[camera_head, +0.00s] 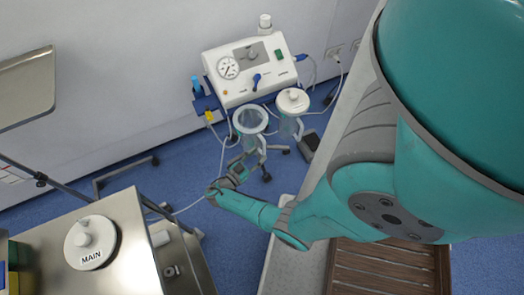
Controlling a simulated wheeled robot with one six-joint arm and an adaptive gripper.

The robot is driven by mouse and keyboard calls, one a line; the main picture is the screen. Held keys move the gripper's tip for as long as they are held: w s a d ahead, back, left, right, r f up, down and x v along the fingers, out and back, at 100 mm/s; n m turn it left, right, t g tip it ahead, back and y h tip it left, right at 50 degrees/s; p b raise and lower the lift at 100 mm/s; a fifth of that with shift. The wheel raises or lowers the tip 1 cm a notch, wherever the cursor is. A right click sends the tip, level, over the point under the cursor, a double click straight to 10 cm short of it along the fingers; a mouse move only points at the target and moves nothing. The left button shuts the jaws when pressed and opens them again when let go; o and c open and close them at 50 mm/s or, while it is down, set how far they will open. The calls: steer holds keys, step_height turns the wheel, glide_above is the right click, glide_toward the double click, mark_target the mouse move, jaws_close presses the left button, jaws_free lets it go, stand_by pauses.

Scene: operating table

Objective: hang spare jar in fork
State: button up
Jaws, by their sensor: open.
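An open clear jar (249,128) with a pale rim stands upright in front of the suction unit, with no lid on it. Beside it to the right is a second clear jar (289,125) with a white lid (292,101). I cannot tell which jar is the spare one. My gripper (253,157) is open, close below the open jar in the picture; whether its fingers touch the jar is unclear. The fork is too small and covered to make out. A white lid marked MAIN (82,240) lies on the steel cart at the lower left.
The white suction unit (250,70) with gauge and hoses stands by the wall. The steel cart (125,215) is at lower left, a metal tray (25,90) at upper left. A brown slatted surface (385,268) lies at lower right. Blue floor (180,165) is partly free.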

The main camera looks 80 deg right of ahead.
steer(key=v, duration=0.8)
steer(key=shift+d, duration=0.1)
stand_by(0.3)
steer(key=s+a+f+n+t+y, duration=0.4)
steer(key=s+f+n+t+y, duration=0.15)
steer(key=s+f+n, duration=0.45)
steer(key=s+a+n+t+y, duration=0.4)
steer(key=a+n+t+y, duration=0.15)
steer(key=a, duration=0.25)
steer(key=a+r+n+t+y, duration=0.1)
steer(key=a+r+n+t, duration=0.1)
steer(key=r, duration=1.2)
steer(key=a+r+n+t+y, duration=0.2)
steer(key=a+r+t, duration=0.3)
steer(key=r, duration=0.9)
steer(key=a+r+n+t+y, duration=0.1)
steer(key=a+r+n+t, duration=0.3)
steer(key=r, duration=1)
steer(key=shift+s+t+y, duration=0.4)
steer(key=shift+s+t, duration=0.1)
steer(key=shift+t, duration=0.2)
